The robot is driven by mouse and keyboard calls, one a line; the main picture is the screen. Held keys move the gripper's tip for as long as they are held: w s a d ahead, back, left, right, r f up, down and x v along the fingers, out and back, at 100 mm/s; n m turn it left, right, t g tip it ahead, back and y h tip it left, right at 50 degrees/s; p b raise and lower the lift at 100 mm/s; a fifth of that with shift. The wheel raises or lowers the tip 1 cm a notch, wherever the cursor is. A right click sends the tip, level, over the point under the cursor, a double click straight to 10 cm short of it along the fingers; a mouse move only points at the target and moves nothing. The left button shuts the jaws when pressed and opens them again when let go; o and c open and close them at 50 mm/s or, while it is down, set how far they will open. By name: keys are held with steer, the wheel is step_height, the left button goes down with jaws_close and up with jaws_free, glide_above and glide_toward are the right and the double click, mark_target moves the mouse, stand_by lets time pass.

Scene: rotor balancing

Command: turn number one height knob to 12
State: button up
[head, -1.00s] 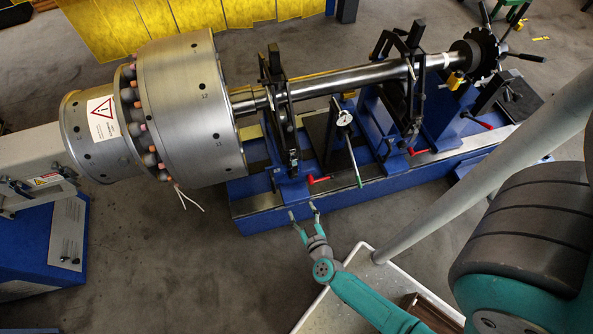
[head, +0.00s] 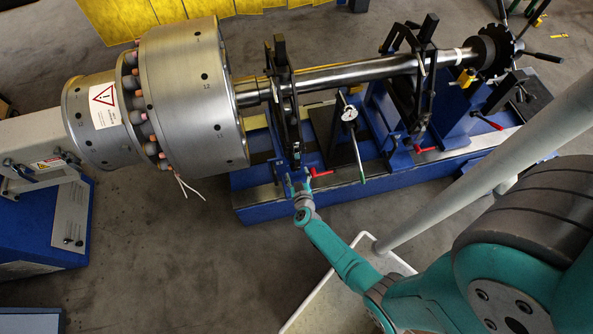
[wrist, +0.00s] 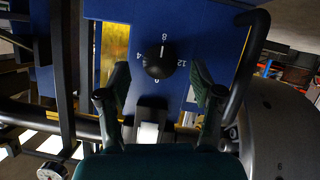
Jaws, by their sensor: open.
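The black round height knob (wrist: 160,62) sits on a blue panel (wrist: 205,25) in the wrist view. Its white pointer line points up at the 8. A 4 is printed to its left and a 12 (wrist: 181,63) to its right. My gripper (wrist: 159,88) is open, with one finger on each side just below the knob in the picture; I cannot tell whether they touch it. In the head view my gripper (head: 298,184) is at the near side of the blue machine bed (head: 345,189), below the left black bearing stand (head: 285,110). The knob cannot be made out there.
A red-handled lever (head: 321,173) and a dial gauge (head: 349,114) are right of my gripper. The large steel rotor (head: 190,95) is at the left, with its shaft (head: 355,74) running right. In the wrist view a black curved bar (wrist: 246,65) is close to the right finger.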

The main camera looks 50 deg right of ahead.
steer(key=shift+x, duration=1.3)
steer(key=c, duration=1.1)
steer(key=shift+c, duration=0.2)
